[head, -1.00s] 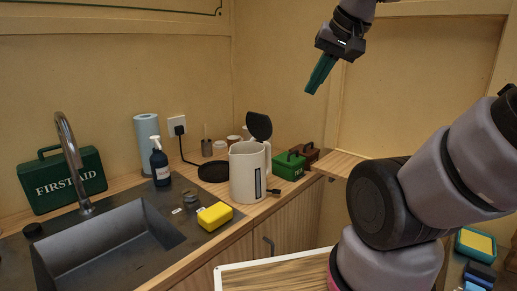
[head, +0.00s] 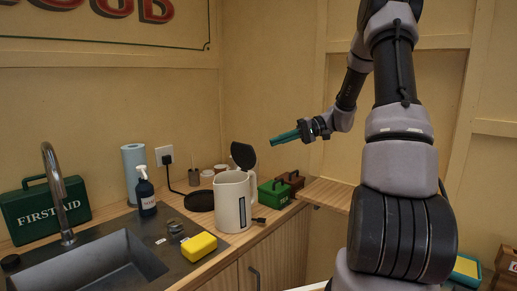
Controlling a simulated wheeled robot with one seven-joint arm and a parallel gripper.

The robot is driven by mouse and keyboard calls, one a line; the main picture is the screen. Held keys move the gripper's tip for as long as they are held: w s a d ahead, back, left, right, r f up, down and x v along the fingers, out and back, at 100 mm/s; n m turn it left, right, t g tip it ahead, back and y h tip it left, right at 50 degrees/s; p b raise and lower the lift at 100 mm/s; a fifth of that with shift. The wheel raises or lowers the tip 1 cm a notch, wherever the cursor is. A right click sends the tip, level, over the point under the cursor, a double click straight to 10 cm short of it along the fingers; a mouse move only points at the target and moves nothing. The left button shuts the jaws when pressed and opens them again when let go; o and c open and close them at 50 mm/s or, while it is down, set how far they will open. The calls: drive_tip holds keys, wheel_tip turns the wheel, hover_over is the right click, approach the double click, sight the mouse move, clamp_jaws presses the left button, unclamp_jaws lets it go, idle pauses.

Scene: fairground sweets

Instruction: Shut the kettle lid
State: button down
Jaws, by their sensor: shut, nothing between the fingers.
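The white kettle (head: 233,203) stands upright on the wooden counter beside its black base, right of the sink. Its black lid (head: 243,155) is raised, standing up at the kettle's back right rim. My gripper (head: 273,143) is shut and empty, with long green fingers pointing left. In the picture its tips are just right of the raised lid. I cannot tell from this one view how far in depth the tips are from the lid.
A black round base (head: 200,201) with a cord lies behind the kettle. A green tin (head: 272,194) and a brown box (head: 291,180) stand to its right. A yellow sponge (head: 198,246) lies in front by the sink (head: 95,270). A soap bottle (head: 145,190) stands left.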

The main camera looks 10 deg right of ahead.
drive_tip(key=w+d+f+t+y, duration=0.2)
drive_tip(key=w+d, duration=0.1)
approach(245, 156)
drive_tip(key=w+a+r, duration=0.1)
drive_tip(key=w+a, duration=0.3)
drive_tip(key=a, duration=0.1)
drive_tip(key=shift+w, duration=0.35)
drive_tip(key=shift+a, duration=0.1)
drive_tip(key=shift+a+r, duration=0.1)
drive_tip(key=shift+r, duration=0.05)
